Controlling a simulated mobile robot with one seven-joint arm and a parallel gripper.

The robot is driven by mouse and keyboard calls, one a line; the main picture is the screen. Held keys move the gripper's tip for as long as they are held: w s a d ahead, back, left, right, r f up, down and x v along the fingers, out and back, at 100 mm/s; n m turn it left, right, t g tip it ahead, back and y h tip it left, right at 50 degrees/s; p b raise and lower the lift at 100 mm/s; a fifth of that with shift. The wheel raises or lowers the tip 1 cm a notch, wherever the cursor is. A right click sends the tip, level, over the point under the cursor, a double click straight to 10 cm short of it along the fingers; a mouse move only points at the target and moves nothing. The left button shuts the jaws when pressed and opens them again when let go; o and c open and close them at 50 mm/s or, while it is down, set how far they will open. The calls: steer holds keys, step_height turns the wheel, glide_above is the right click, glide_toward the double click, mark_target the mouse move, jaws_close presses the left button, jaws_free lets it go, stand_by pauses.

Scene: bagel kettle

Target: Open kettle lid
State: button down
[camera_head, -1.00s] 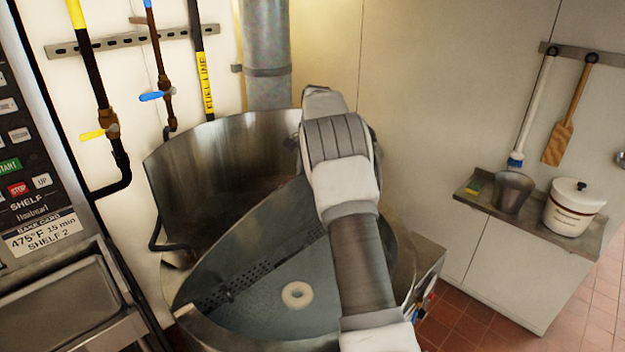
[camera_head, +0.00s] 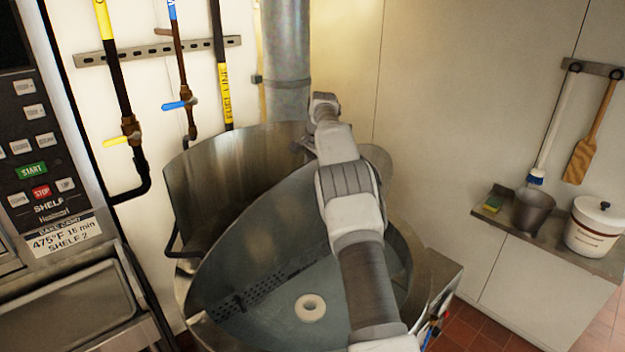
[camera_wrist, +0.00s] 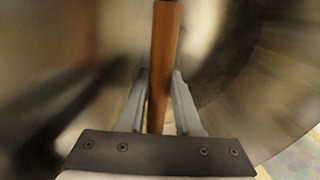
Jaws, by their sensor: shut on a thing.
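The large steel kettle (camera_head: 192,314) stands in the middle of the head view, with greyish water inside and a pale bagel (camera_head: 310,307) in it. A tall curved metal sheet (camera_head: 215,170) rises at its back left; I cannot tell whether this is the lid. My arm crosses over the kettle's right side to its back rim. My gripper (camera_wrist: 158,85) is shut on a brown bar-shaped handle (camera_wrist: 166,30) in the wrist view, with blurred curved metal behind it. The handle and fingertips are hidden in the head view.
An oven control panel (camera_head: 35,150) and a metal tray (camera_head: 75,310) stand close on the left. Pipes with yellow and blue valves and a flue (camera_head: 287,60) are behind. A shelf at right holds a small bucket (camera_head: 532,210) and a white lidded pot (camera_head: 596,225).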

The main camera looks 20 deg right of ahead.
steer(key=shift+a+f, duration=0.15)
steer(key=shift+a, duration=0.1)
steer(key=c, duration=0.6)
jaws_free()
steer(key=shift+w, duration=0.1)
steer(key=shift+d, duration=0.15)
